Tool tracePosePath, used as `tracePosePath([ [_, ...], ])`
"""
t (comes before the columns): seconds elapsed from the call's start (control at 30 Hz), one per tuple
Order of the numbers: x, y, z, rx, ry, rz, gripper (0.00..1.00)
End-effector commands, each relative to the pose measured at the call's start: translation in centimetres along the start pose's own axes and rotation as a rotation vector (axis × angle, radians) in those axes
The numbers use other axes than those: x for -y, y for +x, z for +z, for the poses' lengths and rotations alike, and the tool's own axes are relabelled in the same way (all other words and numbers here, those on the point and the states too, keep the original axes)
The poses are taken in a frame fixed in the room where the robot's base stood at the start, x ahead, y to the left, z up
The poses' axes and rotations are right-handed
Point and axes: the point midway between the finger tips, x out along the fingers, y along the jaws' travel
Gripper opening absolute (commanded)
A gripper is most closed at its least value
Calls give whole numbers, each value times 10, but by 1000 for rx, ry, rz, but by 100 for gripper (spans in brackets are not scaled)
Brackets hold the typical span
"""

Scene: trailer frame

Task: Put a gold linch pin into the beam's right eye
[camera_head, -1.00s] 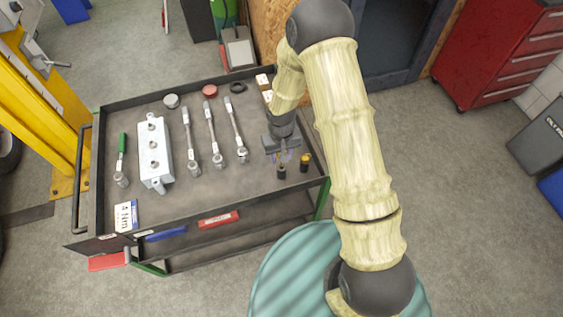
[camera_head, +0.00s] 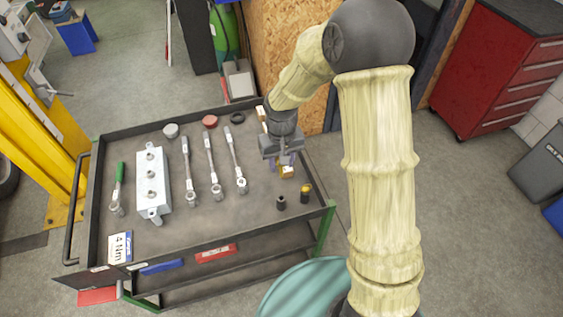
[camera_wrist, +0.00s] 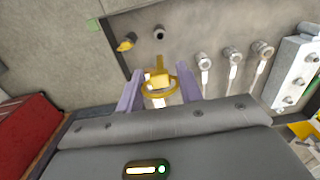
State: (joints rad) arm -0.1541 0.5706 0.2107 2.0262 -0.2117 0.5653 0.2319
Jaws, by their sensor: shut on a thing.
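My gripper (camera_head: 284,165) is above the right part of the cart top, its fingers pointing down. It is shut on a gold linch pin (camera_head: 287,172). In the wrist view the pin's gold ring and block-like head (camera_wrist: 158,82) sit between the two purple fingers (camera_wrist: 160,92); its lower part is hard to make out. A pale metal block (camera_head: 153,185) with several round studs on top lies at the cart's left, well apart from my gripper. It also shows at the right edge of the wrist view (camera_wrist: 298,72). I cannot tell whether it is the beam, nor make out a right eye.
Several ratchet wrenches (camera_head: 213,172) lie between block and gripper. A black socket (camera_head: 281,203) and a yellow-black piece (camera_head: 305,193) stand near the right front corner. A green-handled tool (camera_head: 117,190) lies far left. The cart has a raised rim (camera_head: 210,237).

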Motion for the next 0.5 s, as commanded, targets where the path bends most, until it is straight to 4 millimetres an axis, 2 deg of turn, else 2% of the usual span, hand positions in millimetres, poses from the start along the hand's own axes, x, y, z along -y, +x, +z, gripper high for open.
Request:
tracePosePath([
  [0.2, 0, 0, 0, 0, 0, 0, 18],
  [0.23, 0, 0, 0, 0, 0, 0, 32],
  [0.3, 0, 0, 0, 0, 0, 0, 18],
  [0.5, -5, 0, -1, 1, 10, -1, 18],
])
